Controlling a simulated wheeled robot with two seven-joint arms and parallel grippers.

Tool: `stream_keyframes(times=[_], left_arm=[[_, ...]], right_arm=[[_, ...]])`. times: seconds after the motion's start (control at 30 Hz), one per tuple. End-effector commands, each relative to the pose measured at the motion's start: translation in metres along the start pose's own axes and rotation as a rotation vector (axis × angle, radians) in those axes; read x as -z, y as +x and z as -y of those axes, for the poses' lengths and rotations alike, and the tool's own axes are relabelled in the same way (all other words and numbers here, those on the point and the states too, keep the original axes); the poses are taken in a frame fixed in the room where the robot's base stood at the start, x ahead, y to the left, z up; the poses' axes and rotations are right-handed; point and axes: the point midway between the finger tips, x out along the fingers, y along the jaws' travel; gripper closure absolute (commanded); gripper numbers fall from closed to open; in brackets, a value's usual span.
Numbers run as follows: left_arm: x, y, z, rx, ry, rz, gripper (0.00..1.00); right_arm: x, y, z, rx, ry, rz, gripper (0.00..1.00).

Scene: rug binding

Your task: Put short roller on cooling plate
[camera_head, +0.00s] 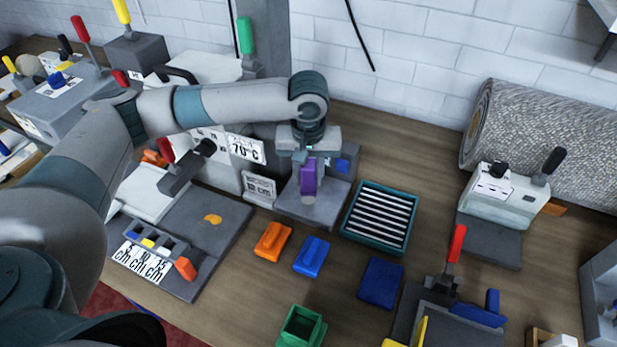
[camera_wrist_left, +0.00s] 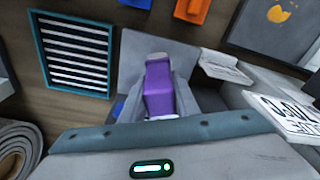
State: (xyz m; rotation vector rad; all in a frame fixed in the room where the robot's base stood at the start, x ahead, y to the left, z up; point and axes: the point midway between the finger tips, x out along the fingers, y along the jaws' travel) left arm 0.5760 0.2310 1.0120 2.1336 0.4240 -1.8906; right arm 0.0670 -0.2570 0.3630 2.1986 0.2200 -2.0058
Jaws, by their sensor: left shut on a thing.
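The purple piece with a pale rounded end, which looks like the short roller (camera_head: 308,182), is in my left gripper (camera_head: 308,170). The gripper is shut on it and points down over a grey base plate (camera_head: 291,208). In the left wrist view the purple roller (camera_wrist_left: 160,92) sits between the fingers, its pale end toward the plate; I cannot tell whether it touches. The teal-framed slatted tray, which looks like the cooling plate (camera_head: 346,227), lies just right of the gripper and is empty. It also shows in the left wrist view (camera_wrist_left: 42,60). My right gripper is out of view.
A 70 °C display (camera_head: 246,149) stands left of the gripper. Orange (camera_head: 272,241) and blue (camera_head: 312,256) blocks lie in front, with a dark blue block (camera_head: 380,283) and green holder (camera_head: 301,328). A red-handled press (camera_head: 455,245) and rolled rug (camera_head: 550,140) are at right.

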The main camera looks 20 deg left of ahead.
Motion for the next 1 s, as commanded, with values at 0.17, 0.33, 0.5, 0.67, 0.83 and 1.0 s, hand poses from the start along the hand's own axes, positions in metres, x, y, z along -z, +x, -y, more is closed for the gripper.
stream_keyframes(times=[0.17, 0.33, 0.5, 0.67, 0.83, 1.0], left_arm=[[-0.002, 0.015, 0.0, 0.001, -0.001, 0.0, 0.95], [-0.002, 0.018, 0.0, -0.001, -0.001, -0.001, 0.95], [-0.002, 0.018, 0.0, 0.0, -0.001, -0.001, 0.95], [-0.002, 0.02, 0.0, 0.0, 0.0, -0.001, 0.53], [-0.002, 0.02, 0.0, 0.0, 0.0, -0.001, 0.53], [-0.002, 0.02, 0.0, 0.0, 0.0, -0.001, 0.53]], right_arm=[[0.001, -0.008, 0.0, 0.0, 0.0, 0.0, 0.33], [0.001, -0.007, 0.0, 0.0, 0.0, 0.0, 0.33], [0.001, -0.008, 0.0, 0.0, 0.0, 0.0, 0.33], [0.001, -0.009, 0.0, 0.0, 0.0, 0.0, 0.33], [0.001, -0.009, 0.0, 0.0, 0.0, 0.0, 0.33], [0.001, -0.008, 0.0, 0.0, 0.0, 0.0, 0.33]])
